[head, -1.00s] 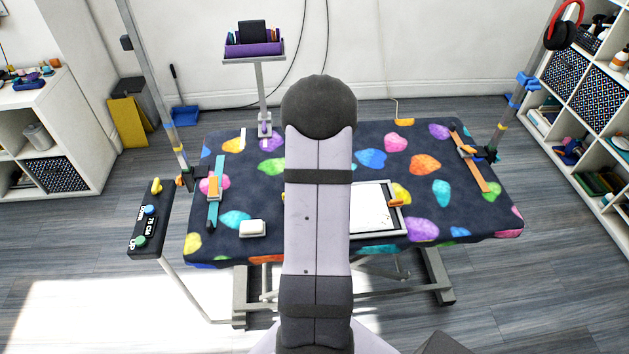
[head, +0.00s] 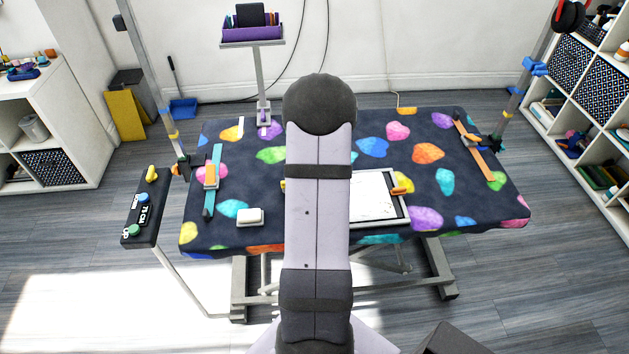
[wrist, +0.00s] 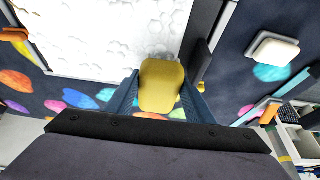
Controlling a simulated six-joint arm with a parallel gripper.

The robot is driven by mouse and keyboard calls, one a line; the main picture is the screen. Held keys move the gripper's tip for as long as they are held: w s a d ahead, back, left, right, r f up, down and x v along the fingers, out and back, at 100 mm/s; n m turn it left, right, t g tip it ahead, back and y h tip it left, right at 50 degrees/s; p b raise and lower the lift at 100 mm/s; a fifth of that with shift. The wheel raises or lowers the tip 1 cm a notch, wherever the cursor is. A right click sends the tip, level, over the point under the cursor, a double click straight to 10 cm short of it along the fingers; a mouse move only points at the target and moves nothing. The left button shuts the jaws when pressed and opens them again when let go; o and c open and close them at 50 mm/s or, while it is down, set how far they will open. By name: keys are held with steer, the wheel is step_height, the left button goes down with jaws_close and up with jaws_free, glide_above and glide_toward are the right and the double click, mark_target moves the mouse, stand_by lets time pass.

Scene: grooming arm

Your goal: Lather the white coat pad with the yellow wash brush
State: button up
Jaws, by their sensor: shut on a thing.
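The white coat pad (head: 374,203) lies in a grey frame on the patterned table, its left part hidden behind my arm in the head view. In the wrist view the pad (wrist: 95,35) fills the upper left, with small raised white bumps. My gripper (wrist: 160,95) is shut on the yellow wash brush (wrist: 159,84), which sits between its two blue fingers. The brush overlaps the pad's near edge in that view; I cannot tell whether it touches. The gripper and brush are hidden behind my arm in the head view.
A white block (head: 250,216) lies on the table left of my arm. A teal strap (head: 213,190) and an orange strap (head: 475,152) lie near the table's sides. Upright posts stand at both ends.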

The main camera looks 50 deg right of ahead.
mark_target(356, 192)
steer(key=shift+f+b, duration=1)
stand_by(0.3)
steer(key=shift+s+d+f+b, duration=0.1)
steer(key=shift+s+d+b, duration=0.2)
steer(key=shift+b, duration=0.15)
steer(key=s+d+b, duration=0.3)
steer(key=shift+s+d+b, duration=0.35)
steer(key=shift+s+d, duration=0.25)
steer(key=shift+s, duration=0.05)
steer(key=s+d+b, duration=0.2)
steer(key=s+d, duration=0.2)
steer(key=shift+s+d, duration=0.35)
steer(key=shift+s, duration=0.05)
steer(key=shift+d, duration=0.1)
